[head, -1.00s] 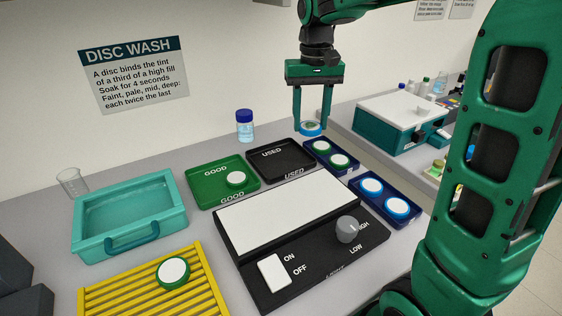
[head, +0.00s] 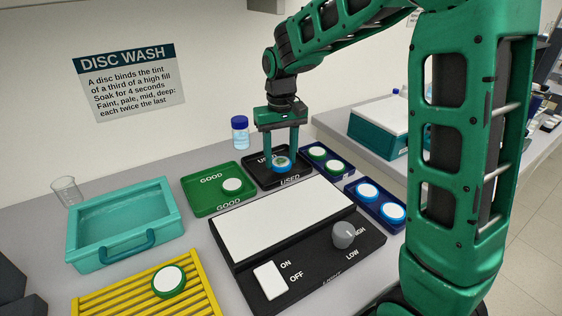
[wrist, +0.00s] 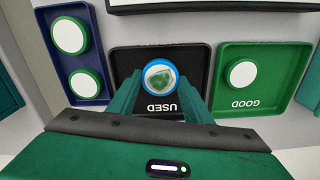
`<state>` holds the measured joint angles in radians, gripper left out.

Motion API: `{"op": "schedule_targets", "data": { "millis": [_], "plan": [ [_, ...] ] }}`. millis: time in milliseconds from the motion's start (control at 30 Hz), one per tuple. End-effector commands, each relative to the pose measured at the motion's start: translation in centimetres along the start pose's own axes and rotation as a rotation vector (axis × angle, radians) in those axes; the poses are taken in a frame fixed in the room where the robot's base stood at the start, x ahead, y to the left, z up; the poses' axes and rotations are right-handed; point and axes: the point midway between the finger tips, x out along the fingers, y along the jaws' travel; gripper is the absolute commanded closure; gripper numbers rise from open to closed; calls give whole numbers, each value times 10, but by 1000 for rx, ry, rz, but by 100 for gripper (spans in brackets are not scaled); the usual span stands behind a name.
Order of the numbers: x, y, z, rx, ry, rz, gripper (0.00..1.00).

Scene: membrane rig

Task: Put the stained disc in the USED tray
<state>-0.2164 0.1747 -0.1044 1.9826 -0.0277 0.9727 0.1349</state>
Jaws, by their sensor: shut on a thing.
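My gripper (head: 282,163) is shut on the stained disc (head: 282,165), a blue-rimmed disc with a green stain on its white face. The disc is over the black USED tray (head: 262,182) at the back of the bench. In the wrist view the stained disc (wrist: 160,77) sits between my fingers, inside the outline of the USED tray (wrist: 126,60). I cannot tell whether the disc touches the tray floor. No other disc shows in that tray.
The green GOOD tray (head: 205,203) with one disc stands left of the USED tray. Blue racks (head: 352,195) with discs are at the right. A light box (head: 280,218), a teal basin (head: 120,228), a yellow rack (head: 200,290) and a blue-capped bottle (head: 240,133) stand around.

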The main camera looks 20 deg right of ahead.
Motion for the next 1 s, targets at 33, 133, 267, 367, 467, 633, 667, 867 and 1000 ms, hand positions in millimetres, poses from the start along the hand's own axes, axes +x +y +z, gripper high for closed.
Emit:
{"op": "schedule_targets", "data": {
  "millis": [33, 133, 267, 367, 467, 633, 667, 867, 1000],
  "plan": [
    [8, 0, 0, 0, -3, 1, 76],
    [18, 1, 0, 1, -2, 0, 76],
    [19, 1, 0, 2, 0, 0, 76],
    [19, 1, 0, 2, 0, 0, 76],
    [21, 1, 0, 2, -1, 0, 76],
    [21, 1, 0, 2, 0, 0, 36],
    [21, 1, 0, 2, 0, 0, 36],
    [20, 1, 0, 2, 0, 0, 36],
    [12, 1, 0, 2, 2, 0, 36]
  ]
}}
